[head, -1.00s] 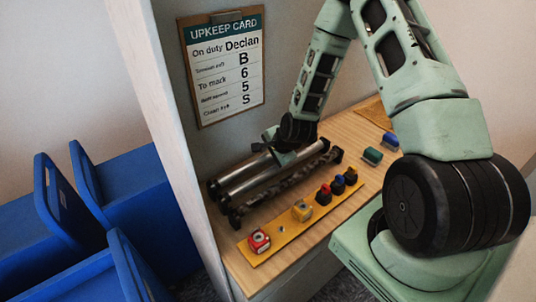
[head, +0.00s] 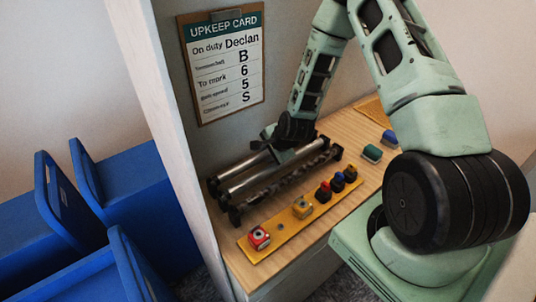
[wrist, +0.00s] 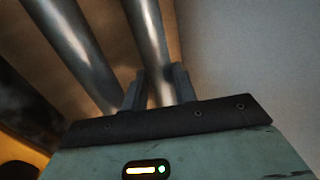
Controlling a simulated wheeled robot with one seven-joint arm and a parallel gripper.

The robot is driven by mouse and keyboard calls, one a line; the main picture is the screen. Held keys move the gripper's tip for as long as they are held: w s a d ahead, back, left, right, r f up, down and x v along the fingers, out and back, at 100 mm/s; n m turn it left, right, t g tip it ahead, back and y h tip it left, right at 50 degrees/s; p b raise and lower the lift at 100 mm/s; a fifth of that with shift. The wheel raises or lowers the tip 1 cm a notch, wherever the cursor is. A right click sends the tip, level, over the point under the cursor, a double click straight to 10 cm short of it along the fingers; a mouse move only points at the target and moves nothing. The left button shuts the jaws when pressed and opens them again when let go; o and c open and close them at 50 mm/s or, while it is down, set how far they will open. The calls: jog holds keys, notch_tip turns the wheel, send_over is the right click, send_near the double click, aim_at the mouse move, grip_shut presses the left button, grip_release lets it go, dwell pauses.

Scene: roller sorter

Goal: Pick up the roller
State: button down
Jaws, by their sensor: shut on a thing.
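Several rollers lie side by side on the wooden shelf. The rear silver roller (head: 240,166) is nearest the wall; a second silver roller (head: 250,181) lies beside it. A dark, blotched roller (head: 283,181) lies in front. My gripper (head: 275,146) is at the far part of the rear roller. In the wrist view, my gripper's two fingers (wrist: 159,72) stand on either side of the rear silver roller (wrist: 148,35) and are shut on it. The neighbouring silver roller (wrist: 72,45) passes outside the fingers on the left.
A yellow strip (head: 265,242) with several coloured blocks lies in front of the rollers. Green (head: 372,153) and blue (head: 390,138) blocks sit to the right. An upkeep card (head: 224,68) hangs on the wall close behind. Blue bins (head: 125,185) stand at left, beyond a side panel.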

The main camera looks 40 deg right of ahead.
notch_tip(320, 180, up, 17)
jog(key=b, duration=0.3)
notch_tip(320, 180, up, 5)
jog(key=p, duration=0.4)
send_over(268, 154)
jog(key=shift+r, duration=0.1)
dwell(0.3)
